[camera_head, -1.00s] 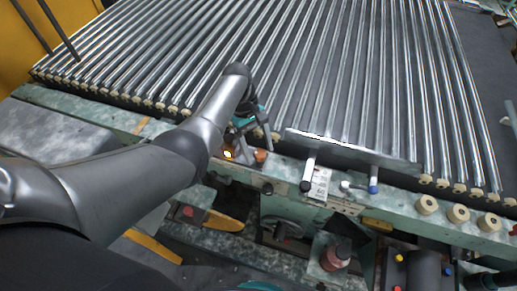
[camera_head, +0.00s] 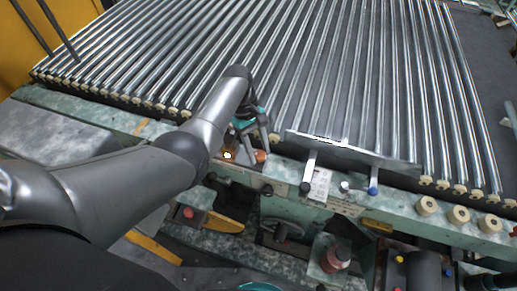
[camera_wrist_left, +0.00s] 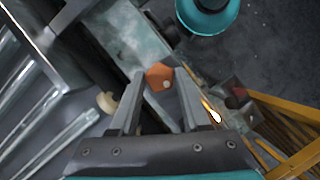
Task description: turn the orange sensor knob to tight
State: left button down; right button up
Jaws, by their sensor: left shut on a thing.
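The orange sensor knob (camera_head: 261,156) sits on the green machine edge below the rollers. It also shows in the left wrist view as a small orange hexagonal knob (camera_wrist_left: 159,77) with a pale spot. My left gripper (camera_head: 252,143) reaches down to it from above in the head view. In the left wrist view its two fingertips (camera_wrist_left: 160,73) stand on either side of the knob, shut on it. The knob's pointer or marks cannot be made out. My right gripper is not in view.
A lit amber lamp (camera_head: 228,155) is just left of the knob. A black-tipped lever (camera_head: 307,176) and a blue-tipped lever (camera_head: 373,180) stand to the right. A red knob (camera_head: 188,212) sits lower left.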

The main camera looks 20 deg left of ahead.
pick_arm(q)
jog(key=shift+m, duration=0.4)
jog(key=m+g+y+b, duration=0.1)
jog(key=m, duration=0.1)
jog(key=shift+w+d+m, duration=0.1)
jog(key=shift+m, duration=0.3)
jog(key=m+y+b, duration=0.1)
jog(key=m, duration=0.2)
jog(key=shift+d+m+g, duration=0.1)
jog(key=shift+m+g, duration=0.2)
jog(key=m+y+b, duration=0.1)
jog(key=m, duration=0.1)
jog(key=shift+d+m, duration=0.1)
jog(key=shift+m, duration=0.3)
jog(key=shift+m+y, duration=0.6)
jog(key=shift+m, duration=0.3)
jog(key=m, duration=0.1)
jog(key=m+y+p, duration=0.1)
jog(key=m, duration=0.1)
jog(key=shift+d+r+m, duration=0.1)
jog(key=shift+d+m, duration=0.05)
jog(key=shift+m, duration=0.15)
jog(key=m+t+y+p, duration=0.1)
jog(key=m+y+p, duration=0.1)
jog(key=m, duration=0.2)
jog(key=shift+m, duration=0.3)
